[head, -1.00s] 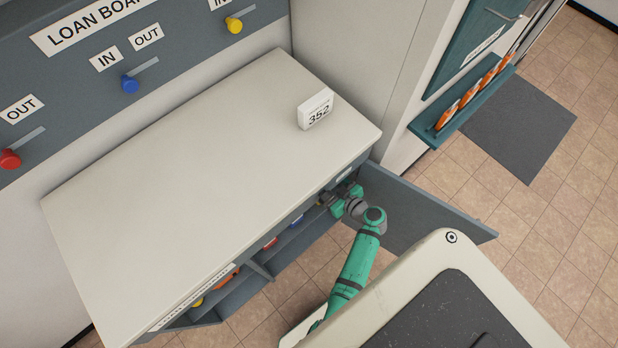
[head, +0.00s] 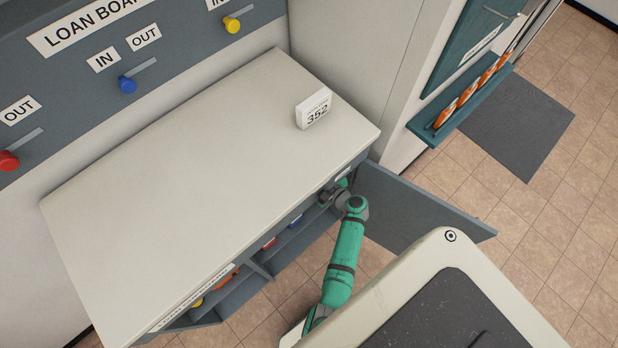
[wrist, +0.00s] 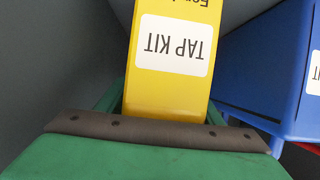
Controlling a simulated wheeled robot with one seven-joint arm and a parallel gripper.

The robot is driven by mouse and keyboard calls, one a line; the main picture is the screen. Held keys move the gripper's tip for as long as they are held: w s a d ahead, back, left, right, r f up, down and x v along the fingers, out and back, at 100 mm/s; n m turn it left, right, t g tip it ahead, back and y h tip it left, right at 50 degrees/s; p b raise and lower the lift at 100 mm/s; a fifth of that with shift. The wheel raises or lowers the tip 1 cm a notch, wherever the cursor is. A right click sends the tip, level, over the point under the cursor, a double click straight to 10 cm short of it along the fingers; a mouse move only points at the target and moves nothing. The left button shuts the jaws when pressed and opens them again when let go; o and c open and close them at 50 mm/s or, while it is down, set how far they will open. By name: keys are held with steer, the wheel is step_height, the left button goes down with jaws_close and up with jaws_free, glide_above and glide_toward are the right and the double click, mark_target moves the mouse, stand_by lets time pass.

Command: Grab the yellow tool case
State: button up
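The yellow tool case (wrist: 172,88) fills the middle of the wrist view. Its white label reads "TAP KIT", upside down. My gripper (wrist: 166,108) is right at the case, with green finger parts showing close along both its left and right sides. The fingertips are hidden, so I cannot tell whether they press on the case. In the head view my green arm (head: 346,255) reaches into the open cabinet under the counter. There the gripper is mostly hidden by the counter edge and the arm.
A blue case (wrist: 272,70) stands close to the right of the yellow one. The cabinet's open door (head: 420,205) is right of my arm. The pale counter top (head: 200,190) overhangs the shelf and carries a "352" sign (head: 314,108).

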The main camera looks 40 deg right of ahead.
steer(key=shift+a, duration=0.1)
steer(key=c, duration=1)
steer(key=shift+w+r, duration=0.1)
jaws_close()
